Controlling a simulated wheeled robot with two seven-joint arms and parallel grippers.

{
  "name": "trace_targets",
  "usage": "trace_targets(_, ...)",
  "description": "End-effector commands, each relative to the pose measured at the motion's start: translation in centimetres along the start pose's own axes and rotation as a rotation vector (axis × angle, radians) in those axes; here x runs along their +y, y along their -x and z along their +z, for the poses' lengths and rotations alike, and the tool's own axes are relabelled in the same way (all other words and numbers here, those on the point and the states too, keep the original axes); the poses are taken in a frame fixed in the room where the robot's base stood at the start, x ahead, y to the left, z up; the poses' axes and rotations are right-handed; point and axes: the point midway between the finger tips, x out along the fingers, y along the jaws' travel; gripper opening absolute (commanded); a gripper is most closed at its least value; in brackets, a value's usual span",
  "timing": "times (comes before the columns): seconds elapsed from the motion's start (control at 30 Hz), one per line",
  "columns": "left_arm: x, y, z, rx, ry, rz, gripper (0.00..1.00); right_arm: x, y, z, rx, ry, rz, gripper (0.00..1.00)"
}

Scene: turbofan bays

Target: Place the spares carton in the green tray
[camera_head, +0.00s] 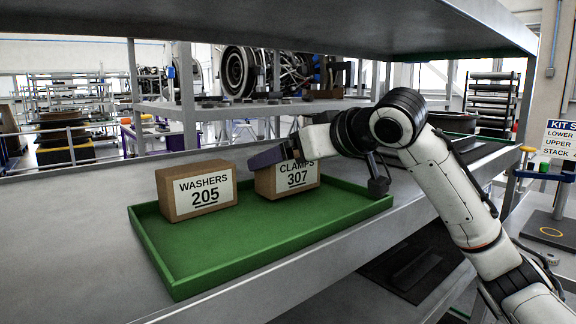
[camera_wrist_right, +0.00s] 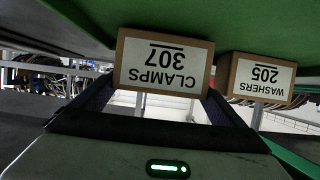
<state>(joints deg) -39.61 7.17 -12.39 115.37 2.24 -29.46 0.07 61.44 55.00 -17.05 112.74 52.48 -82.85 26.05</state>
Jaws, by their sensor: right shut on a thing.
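The green tray (camera_head: 220,250) lies on the grey shelf in the head view. A brown carton labelled CLAMPS 307 (camera_head: 297,180) is at the tray's back right part. My right gripper (camera_head: 278,155) is shut on it from above, and its label shows upside down in the right wrist view (camera_wrist_right: 163,66). I cannot tell whether its base touches the tray floor. A second brown carton, labelled WASHERS 205 (camera_head: 198,192), stands in the tray's back left and also shows in the right wrist view (camera_wrist_right: 258,80). No label reads spares. My left gripper is not in view.
An upper shelf (camera_head: 300,30) hangs over the tray, close above my right arm. The front half of the tray is bare. A gap separates the two cartons. A kit sign (camera_head: 560,140) stands at the far right.

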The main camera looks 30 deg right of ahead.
Motion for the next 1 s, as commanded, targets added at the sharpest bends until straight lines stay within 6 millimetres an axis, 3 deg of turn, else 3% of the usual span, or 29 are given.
trace_targets(0.4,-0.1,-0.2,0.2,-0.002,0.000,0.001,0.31,0.0,-0.2,0.5,0.006,0.000,0.000,0.61)
trace_targets(0.43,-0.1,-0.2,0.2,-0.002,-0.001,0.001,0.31,0.0,-0.3,0.7,0.002,0.000,0.000,0.95)
trace_targets(0.47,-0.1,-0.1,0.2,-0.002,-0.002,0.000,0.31,0.0,-0.2,0.6,0.003,0.000,0.000,1.00)
trace_targets(0.77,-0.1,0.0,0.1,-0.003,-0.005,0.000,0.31,0.0,0.0,0.2,0.003,0.000,0.000,1.00)
trace_targets(1.0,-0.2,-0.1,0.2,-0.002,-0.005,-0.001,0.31,0.1,3.8,0.3,0.006,0.002,0.002,1.00)
